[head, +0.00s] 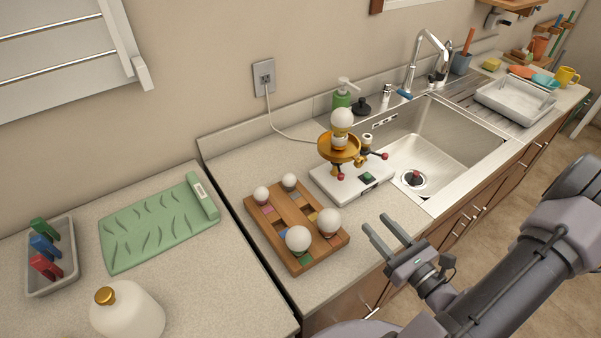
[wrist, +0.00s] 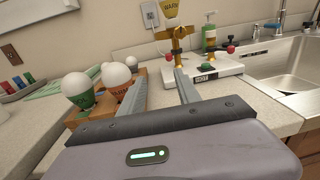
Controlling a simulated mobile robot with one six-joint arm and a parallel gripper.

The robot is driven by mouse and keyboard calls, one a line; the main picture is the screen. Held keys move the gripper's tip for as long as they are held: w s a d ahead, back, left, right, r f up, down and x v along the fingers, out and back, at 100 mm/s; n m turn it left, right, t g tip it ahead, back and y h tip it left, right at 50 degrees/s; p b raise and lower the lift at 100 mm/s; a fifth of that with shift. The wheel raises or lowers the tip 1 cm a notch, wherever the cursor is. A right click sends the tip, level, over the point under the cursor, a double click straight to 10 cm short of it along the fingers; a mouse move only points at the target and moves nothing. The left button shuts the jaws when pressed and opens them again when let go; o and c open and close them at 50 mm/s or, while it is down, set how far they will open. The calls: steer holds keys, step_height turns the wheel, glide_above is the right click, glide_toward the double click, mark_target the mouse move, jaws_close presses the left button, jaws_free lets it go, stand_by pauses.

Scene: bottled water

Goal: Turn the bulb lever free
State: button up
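A white device base (head: 352,188) stands on the counter left of the sink. Levers with red ball ends stick out, one at the right (head: 385,156) and one at the lower front (head: 340,177). Which one is the bulb lever I cannot tell. My gripper (head: 374,223) is open and empty, in front of the base and apart from it. In the wrist view its fingers (wrist: 160,92) point toward the device.
A wooden rack (head: 274,236) with several bulbs stands left of my gripper, close to it. The sink (head: 432,150) lies to the right. A cord runs from the wall outlet (head: 264,77) toward the device. A soap bottle (head: 342,97) stands behind it.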

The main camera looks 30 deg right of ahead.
mark_target(342, 179)
steer(key=shift+w+d+f+m+h, duration=0.35)
steer(key=shift+d+f+m+h, duration=0.15)
steer(key=shift+d+f+h, duration=0.1)
steer(key=w+b, duration=0.1)
steer(key=w, duration=1.5)
steer(key=shift+w+r+b, duration=0.1)
steer(key=shift+r+b, duration=0.05)
steer(key=shift+b, duration=0.25)
jaws_close()
steer(key=shift+a, duration=0.1)
